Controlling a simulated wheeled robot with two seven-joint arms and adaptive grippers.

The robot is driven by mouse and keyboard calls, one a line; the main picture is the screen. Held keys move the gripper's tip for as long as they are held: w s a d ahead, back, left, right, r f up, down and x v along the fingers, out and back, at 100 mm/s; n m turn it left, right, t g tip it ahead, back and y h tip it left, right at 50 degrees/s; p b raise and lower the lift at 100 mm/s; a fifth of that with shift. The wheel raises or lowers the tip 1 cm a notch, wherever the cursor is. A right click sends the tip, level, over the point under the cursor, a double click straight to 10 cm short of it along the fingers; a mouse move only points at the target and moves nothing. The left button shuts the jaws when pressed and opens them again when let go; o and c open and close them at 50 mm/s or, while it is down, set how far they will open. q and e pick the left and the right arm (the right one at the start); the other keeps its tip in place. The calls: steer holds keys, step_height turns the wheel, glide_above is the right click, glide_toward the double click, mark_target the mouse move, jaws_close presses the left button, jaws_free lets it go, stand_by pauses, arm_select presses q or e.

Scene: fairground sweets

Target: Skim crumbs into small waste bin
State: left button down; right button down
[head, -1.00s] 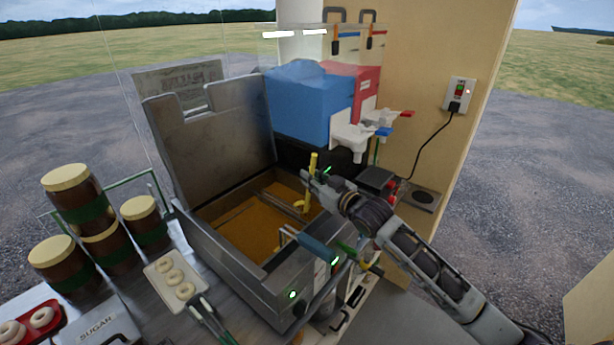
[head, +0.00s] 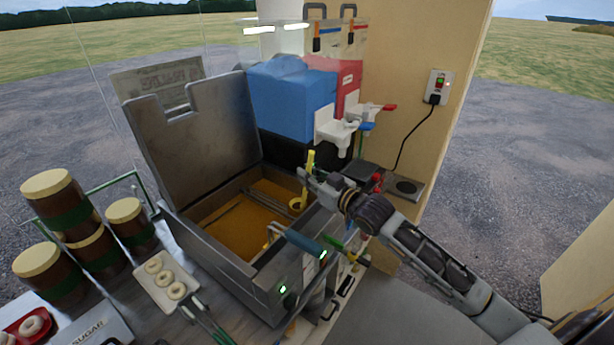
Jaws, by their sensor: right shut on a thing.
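My right gripper (head: 306,178) is shut on a yellow-handled skimmer (head: 311,159). The handle stands up nearly vertical, and a small yellow ring-shaped end (head: 296,204) shows below the gripper, near the right inner wall of the fryer. The open fryer (head: 215,262) holds orange-brown oil (head: 232,226), and its grey lid (head: 190,145) stands up at the back. Crumbs are too small to make out. I cannot pick out the small waste bin for certain. My left gripper is not in view.
Blue (head: 290,100) and red (head: 347,85) dispensers stand behind. Brown jars (head: 60,200), a tray of rings (head: 150,283) and a sugar box (head: 95,333) are at left. A hot plate (head: 403,187) lies right.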

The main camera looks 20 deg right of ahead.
mark_target(308, 163)
steer(key=shift+r+p, duration=1.55)
steer(key=shift+r, duration=4.55)
